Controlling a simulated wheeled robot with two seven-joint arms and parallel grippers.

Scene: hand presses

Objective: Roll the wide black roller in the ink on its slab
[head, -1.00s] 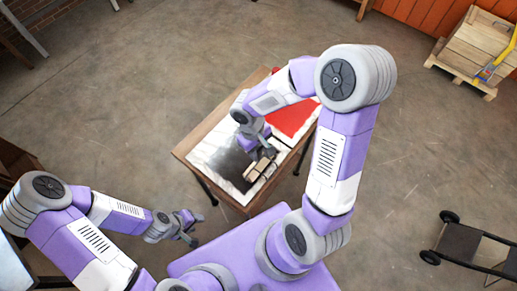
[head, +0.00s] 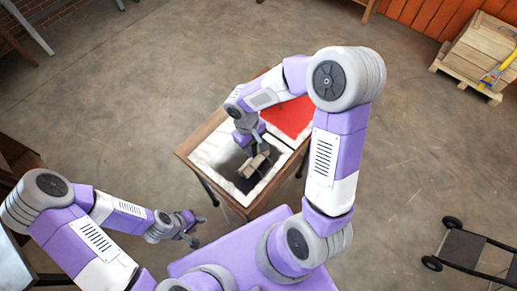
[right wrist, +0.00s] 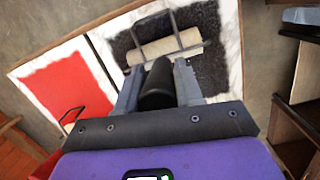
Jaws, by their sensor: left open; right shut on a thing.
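My right gripper (right wrist: 158,92) is shut on the black handle (right wrist: 157,82) of a wide roller. The roller's barrel (right wrist: 165,50) looks beige rather than black and sits in a dark wire frame. In the right wrist view it lies over the rough black ink patch (right wrist: 205,35) on a white marble slab (right wrist: 232,45). In the head view the roller (head: 253,166) is over the same dark patch (head: 229,166), below my right gripper (head: 257,149). I cannot tell if the barrel touches the ink. My left gripper (head: 194,229) is open and empty, left of the table.
A second white slab with a red ink patch (right wrist: 65,90) lies beside the black one on the wooden table (head: 190,149). A small wire-framed thing (right wrist: 70,116) stands by the red patch. A pallet with wooden boxes (head: 474,52) and a cart (head: 465,247) are far right.

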